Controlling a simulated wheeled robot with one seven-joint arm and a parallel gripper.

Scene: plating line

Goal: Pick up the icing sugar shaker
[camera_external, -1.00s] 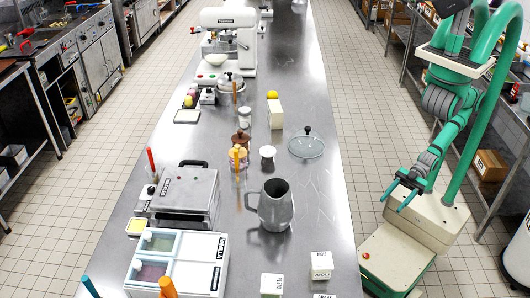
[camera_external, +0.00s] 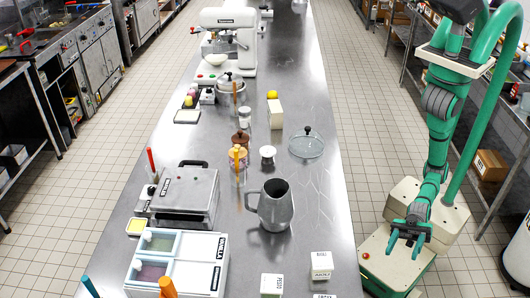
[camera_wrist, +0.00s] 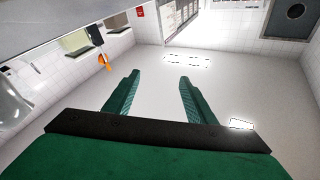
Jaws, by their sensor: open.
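A small pale shaker-like jar (camera_external: 247,118) with a greyish top stands upright on the steel counter, beside a white block and in front of a lidded pot; I take it as the icing sugar shaker, but its label is too small to read. My gripper (camera_external: 405,246) hangs low over my base, right of the counter and well apart from the jar. Its two green fingers are spread and empty, as the wrist view also shows (camera_wrist: 158,80). I cannot make out the jar in the wrist view.
The long steel counter (camera_external: 318,190) holds a grey metal jug (camera_external: 275,205), a glass lid (camera_external: 306,146), a small white-topped pot (camera_external: 268,152), a brown-lidded jar (camera_external: 241,140), a press grill (camera_external: 185,190) and small labelled boxes (camera_external: 321,265).

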